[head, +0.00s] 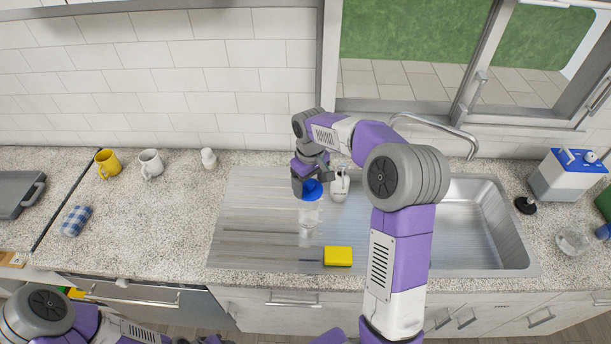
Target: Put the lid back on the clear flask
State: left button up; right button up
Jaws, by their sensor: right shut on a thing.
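The clear flask (307,218) stands on the ribbed metal drainboard left of the sink. The round blue lid (312,192) is at its top, in the jaws of my right gripper (309,180). My right arm reaches over the sink's left side, and the gripper is shut on the lid. From this angle I cannot tell whether the lid touches the flask's rim or hovers just above it. My left arm shows at the lower left, but its gripper is not in view.
A white bottle (340,186) stands close behind the flask, to its right. A yellow sponge (338,256) lies in front. The sink basin (470,235) and faucet (440,130) are to the right. Mugs (151,163) and a checked cloth (75,220) are on the left counter.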

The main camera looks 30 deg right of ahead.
aim_at(309, 191)
jog(key=f, duration=0.1)
jog(key=f+b, duration=0.1)
jog(key=f, duration=0.1)
jog(key=shift+w+b, duration=0.25)
jog(key=shift+b, duration=0.15)
jog(key=shift+s+f+b, duration=0.1)
jog(key=shift+f+b, duration=0.55)
jog(key=shift+f, duration=0.05)
jog(key=shift+f+b, duration=0.55)
jog(key=shift+f, duration=0.4)
jog(key=shift+r, duration=0.1)
jog(key=shift+f, duration=0.2)
dwell(0.6)
jog(key=o, duration=0.9)
